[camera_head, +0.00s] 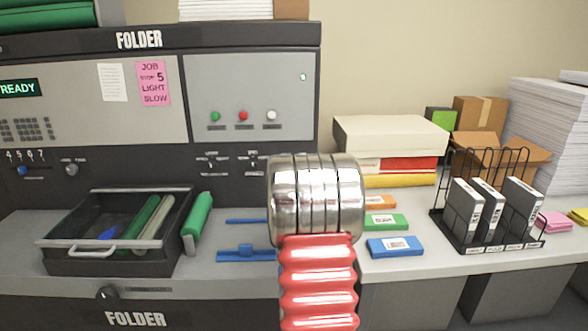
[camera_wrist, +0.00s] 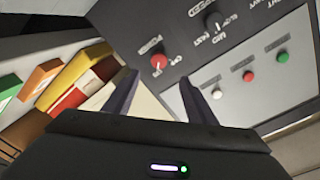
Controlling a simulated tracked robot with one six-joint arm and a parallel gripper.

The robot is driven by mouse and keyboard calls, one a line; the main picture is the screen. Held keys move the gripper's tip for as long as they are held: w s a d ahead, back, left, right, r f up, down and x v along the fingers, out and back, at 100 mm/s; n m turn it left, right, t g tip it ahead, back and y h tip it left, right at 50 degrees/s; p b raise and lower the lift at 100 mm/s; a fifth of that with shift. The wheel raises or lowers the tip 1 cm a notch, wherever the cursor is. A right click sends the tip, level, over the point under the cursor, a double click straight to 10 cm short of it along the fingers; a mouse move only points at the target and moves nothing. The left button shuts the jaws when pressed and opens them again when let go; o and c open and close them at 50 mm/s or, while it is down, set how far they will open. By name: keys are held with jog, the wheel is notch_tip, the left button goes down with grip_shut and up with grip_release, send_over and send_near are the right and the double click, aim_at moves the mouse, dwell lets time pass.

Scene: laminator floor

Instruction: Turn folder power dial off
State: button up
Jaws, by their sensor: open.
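The folder (camera_head: 140,38) fills the left of the head view. Its power dial (camera_wrist: 158,63), a small red knob with a white pointer mark, shows in the wrist view on the dark panel. That view is rotated, so the dial's lettering is upside down and its setting is hard to read. My gripper (camera_wrist: 158,80) is open and empty, its two dark fingers on either side of the dial's line of sight. The dial appears just beyond the fingertips; contact cannot be made out. In the head view my arm hides both gripper and dial.
A black dial (camera_wrist: 213,22) is close beside the power dial. White, red and green buttons (camera_head: 243,116) sit on the light panel. A black tray (camera_head: 65,250) holds rollers at the left. Stacked boxes (camera_head: 390,138) and a wire rack (camera_head: 490,238) stand on the right counter.

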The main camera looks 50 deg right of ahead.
jog(key=shift+d, duration=0.15)
jog(key=x, duration=1.3)
jog(key=shift+d, duration=0.35)
jog(key=shift+w+f, duration=0.1)
jog(key=shift+c, duration=0.5)
jog(key=c, duration=0.9)
jog(key=shift+c, duration=0.2)
